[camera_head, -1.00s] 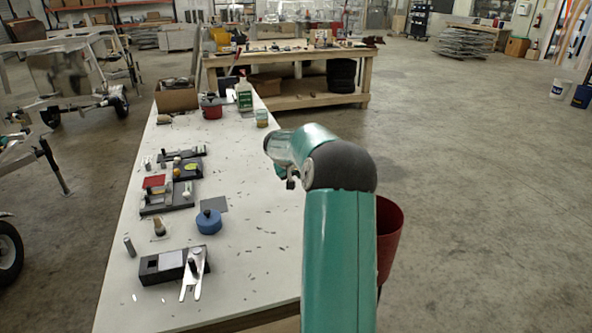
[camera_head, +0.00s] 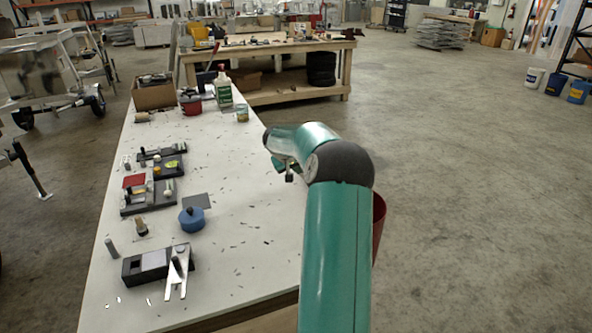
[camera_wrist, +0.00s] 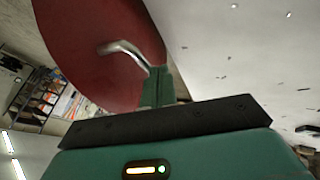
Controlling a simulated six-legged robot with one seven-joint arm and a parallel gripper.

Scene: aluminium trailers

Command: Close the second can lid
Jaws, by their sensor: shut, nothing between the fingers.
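A blue can (camera_head: 191,220) with a dark knob on top stands on the white table, left of my arm. A red can (camera_head: 191,106) with a dark top stands at the table's far end. Their lids look on, but I cannot tell how tightly they sit. My gripper (camera_wrist: 157,86) is shut and empty in the wrist view. Beside its fingers are a large red surface and a bent metal piece. In the head view my arm hides most of the gripper, which is over the table's right side, apart from both cans.
The white table (camera_head: 225,185) has small scattered bits. A black block with a metal clamp (camera_head: 178,272) is at the near left, with dark trays (camera_head: 150,195) beyond. A cardboard box (camera_head: 154,94) and a green-white bottle (camera_head: 223,92) stand at the far end.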

